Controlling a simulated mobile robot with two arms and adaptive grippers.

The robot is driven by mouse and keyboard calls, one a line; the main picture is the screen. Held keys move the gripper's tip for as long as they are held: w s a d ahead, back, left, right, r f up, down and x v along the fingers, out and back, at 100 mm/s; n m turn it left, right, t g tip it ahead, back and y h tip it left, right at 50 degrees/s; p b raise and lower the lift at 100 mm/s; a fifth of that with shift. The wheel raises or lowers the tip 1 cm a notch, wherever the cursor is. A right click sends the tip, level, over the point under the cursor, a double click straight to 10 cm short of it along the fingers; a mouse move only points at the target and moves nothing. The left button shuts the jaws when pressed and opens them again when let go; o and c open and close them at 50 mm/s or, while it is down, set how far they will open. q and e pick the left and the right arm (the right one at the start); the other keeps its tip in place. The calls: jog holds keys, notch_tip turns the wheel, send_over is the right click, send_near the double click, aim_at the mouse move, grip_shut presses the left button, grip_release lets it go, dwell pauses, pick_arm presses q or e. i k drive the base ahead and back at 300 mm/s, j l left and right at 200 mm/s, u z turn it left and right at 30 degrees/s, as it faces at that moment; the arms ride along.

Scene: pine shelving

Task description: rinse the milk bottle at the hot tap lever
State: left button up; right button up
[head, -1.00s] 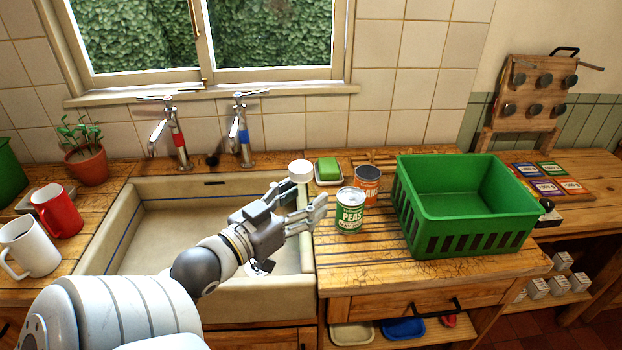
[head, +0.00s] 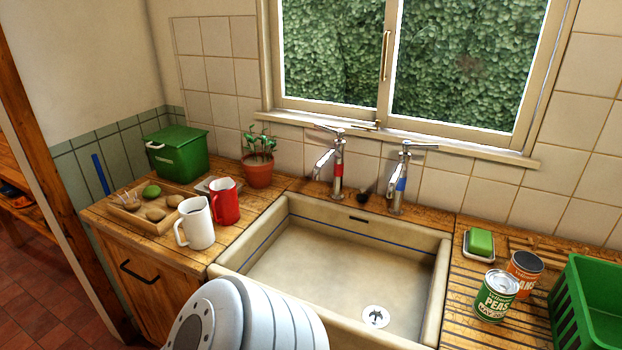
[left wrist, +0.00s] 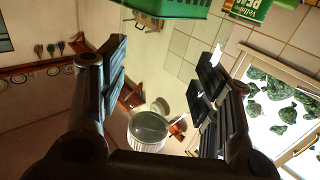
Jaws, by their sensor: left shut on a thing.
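My left gripper (left wrist: 150,95) shows only in the left wrist view, its dark fingers at either side of the picture. It is shut on the milk bottle, of which a round, pale, ribbed end (left wrist: 148,130) shows low between the fingers. The rest of the bottle is hard to make out. In the head view, the hot tap (head: 338,172) with a red band stands behind the sink (head: 447,275), its lever (head: 328,127) on top. The blue-banded tap (head: 402,180) stands to its right. The bottle and my right gripper are outside the head view.
The sink basin is empty around its drain (head: 375,317). A white mug (head: 198,225), a red mug (head: 226,203) and a potted plant (head: 258,172) stand left. Soap (head: 481,241), a peas tin (head: 496,297), another tin (head: 524,272) and a green crate (head: 590,315) are right.

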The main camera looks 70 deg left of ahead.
aim_at(340, 132)
jog(key=u, duration=1.35)
jog(key=i+l+u, duration=0.25)
jog(key=i, duration=0.15)
jog(key=i+l+u, duration=0.2)
jog(key=i, duration=0.2)
jog(key=j, duration=0.1)
